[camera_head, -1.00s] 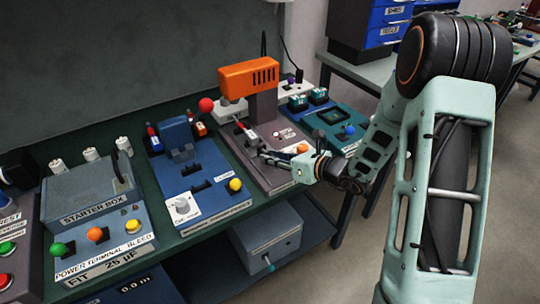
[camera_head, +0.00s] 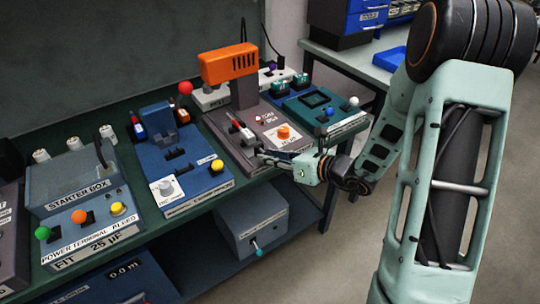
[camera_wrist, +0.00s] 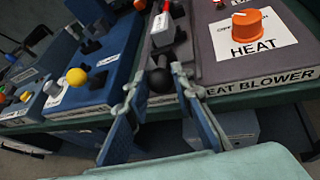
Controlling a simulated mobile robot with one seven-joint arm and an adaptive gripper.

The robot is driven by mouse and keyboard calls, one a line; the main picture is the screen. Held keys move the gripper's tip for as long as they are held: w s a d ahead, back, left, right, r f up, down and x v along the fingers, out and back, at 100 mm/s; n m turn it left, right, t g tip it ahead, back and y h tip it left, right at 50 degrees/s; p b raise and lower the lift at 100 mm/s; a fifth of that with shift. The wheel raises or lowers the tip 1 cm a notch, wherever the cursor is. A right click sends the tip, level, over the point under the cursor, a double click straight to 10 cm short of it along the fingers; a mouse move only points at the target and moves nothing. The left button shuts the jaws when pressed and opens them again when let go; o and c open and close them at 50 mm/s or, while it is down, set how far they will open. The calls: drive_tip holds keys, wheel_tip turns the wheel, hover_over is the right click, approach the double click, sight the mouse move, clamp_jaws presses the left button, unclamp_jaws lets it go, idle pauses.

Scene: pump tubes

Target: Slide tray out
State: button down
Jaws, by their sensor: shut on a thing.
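The heat blower station (camera_head: 262,137) stands on the green bench, with an orange blower head (camera_head: 229,63) above it. A narrow grey tray (camera_wrist: 163,30) lies in the station's left side, carrying a small red-and-white piece (camera_head: 240,130). My gripper (camera_head: 261,153) is at this front edge. In the wrist view my gripper (camera_wrist: 153,80) has its blue fingers on either side of the handle, shut on it. The fingers partly hide the front label.
The orange heat knob (camera_head: 283,132) is just right of my gripper. A blue station (camera_head: 180,165) with a yellow knob (camera_head: 217,166) stands to the left, a teal station (camera_head: 318,112) to the right. Free space lies in front of the bench.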

drive_tip(key=c, duration=1.7)
unclamp_jaws()
drive_tip(key=shift+o, duration=0.2)
drive_tip(key=v, duration=1.2)
